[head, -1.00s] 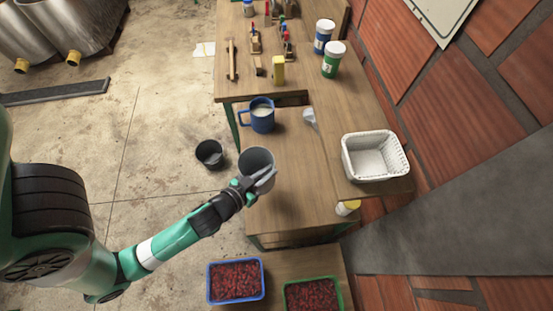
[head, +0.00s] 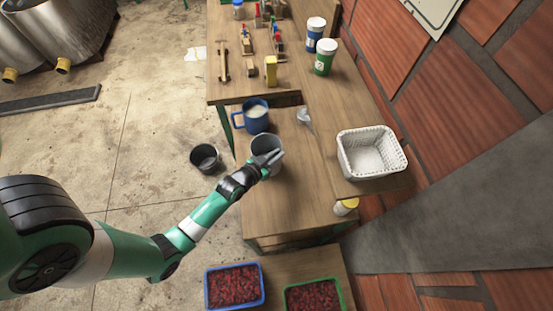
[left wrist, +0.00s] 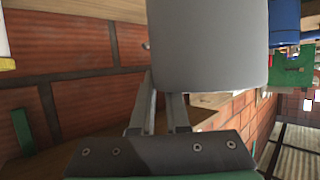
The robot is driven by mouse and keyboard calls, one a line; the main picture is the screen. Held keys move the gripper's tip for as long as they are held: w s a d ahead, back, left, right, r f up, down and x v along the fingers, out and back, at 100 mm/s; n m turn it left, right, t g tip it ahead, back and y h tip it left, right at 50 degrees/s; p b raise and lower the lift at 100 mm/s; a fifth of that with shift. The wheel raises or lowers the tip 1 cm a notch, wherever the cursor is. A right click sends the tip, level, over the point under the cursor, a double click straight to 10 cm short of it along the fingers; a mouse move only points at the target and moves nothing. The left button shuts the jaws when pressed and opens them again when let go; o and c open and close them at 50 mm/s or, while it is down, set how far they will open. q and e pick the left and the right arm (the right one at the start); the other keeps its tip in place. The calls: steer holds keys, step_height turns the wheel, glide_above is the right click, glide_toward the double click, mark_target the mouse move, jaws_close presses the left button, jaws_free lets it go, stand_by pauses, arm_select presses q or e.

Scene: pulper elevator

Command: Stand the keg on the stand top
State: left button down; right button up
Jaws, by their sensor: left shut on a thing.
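The grey cylinder that I take for the keg (head: 264,141) is in my left gripper (head: 268,158), over the lower wooden bench top (head: 285,205). The fingers are shut on its side. The left wrist view shows the smooth grey wall of the keg (left wrist: 208,45) filling the upper middle, with the fingers reaching to its lower part; its rim is out of that view. In the head view the fingers partly cover it. I cannot tell which surface is the stand top, nor whether the keg touches the bench. My right gripper is not in view.
A blue mug (head: 255,117) stands just behind the keg. A dark bucket (head: 205,158) is on the floor to the left. A white basket (head: 369,153) sits on the raised wooden surface to the right. Trays of red berries (head: 234,286) are in front. The lower bench's front is clear.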

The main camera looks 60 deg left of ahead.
arm_select(q)
step_height(320, 180, down, 3)
steer(key=shift+a+f+b, duration=0.1)
steer(key=shift+b, duration=0.25)
steer(key=c, duration=1.3)
jaws_free()
steer(key=shift+f, duration=0.1)
steer(key=o, duration=0.4)
